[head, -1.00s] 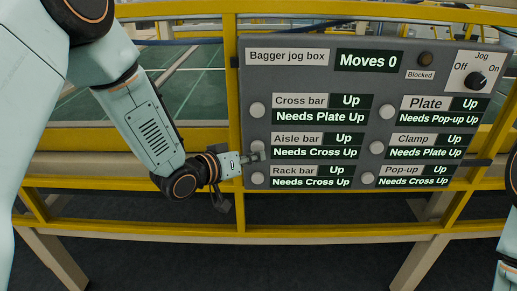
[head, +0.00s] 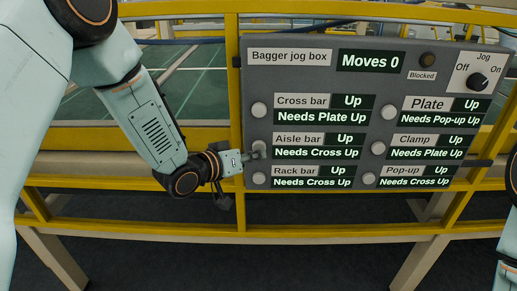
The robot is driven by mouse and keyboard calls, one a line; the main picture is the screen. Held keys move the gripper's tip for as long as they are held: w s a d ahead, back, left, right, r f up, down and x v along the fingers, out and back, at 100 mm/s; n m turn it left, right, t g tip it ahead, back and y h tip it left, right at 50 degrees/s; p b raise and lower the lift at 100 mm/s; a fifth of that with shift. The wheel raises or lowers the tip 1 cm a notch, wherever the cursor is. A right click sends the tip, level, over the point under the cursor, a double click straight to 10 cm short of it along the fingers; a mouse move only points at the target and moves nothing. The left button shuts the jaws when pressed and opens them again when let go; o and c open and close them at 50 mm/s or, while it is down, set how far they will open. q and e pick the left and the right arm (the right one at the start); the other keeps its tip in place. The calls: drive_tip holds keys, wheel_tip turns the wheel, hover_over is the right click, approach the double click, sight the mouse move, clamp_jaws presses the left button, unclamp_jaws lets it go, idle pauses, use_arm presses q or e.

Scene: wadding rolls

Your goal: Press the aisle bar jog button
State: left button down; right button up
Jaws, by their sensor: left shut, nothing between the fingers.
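The grey bagger jog box (head: 385,62) faces me, with a column of round buttons on each side. The aisle bar jog button (head: 260,146) is in the left column, middle row, partly hidden by my left gripper. Its label reads "Aisle bar", "Up", "Needs Cross Up" (head: 318,153). My left gripper (head: 256,155) is shut and empty, its fingertips at the lower part of that button. I cannot tell whether they touch it. Only part of my right arm shows at the right edge; its gripper is not in view.
The cross bar button (head: 259,110) is above and the rack bar button (head: 258,179) is close below. The display reads "Moves 0" (head: 370,61). The Jog knob (head: 478,80) is at the upper right. Yellow rails (head: 300,228) run below the box.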

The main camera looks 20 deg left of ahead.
use_arm(q)
drive_tip(key=shift+d, duration=0.1)
drive_tip(key=shift+w+a, duration=0.2)
drive_tip(key=shift+w, duration=0.3)
idle(0.6)
drive_tip(key=shift+s, duration=0.1)
drive_tip(key=shift+s+d, duration=0.2)
drive_tip(key=shift+s, duration=0.65)
drive_tip(key=shift+s+d+p, duration=0.15)
drive_tip(key=shift+s+d, duration=0.1)
drive_tip(key=shift+s, duration=0.55)
drive_tip(key=shift+s+d+p, duration=0.2)
drive_tip(key=shift+s, duration=0.55)
drive_tip(key=shift+s+d+p, duration=0.15)
drive_tip(key=shift+s+d, duration=0.1)
drive_tip(key=shift+s, duration=0.55)
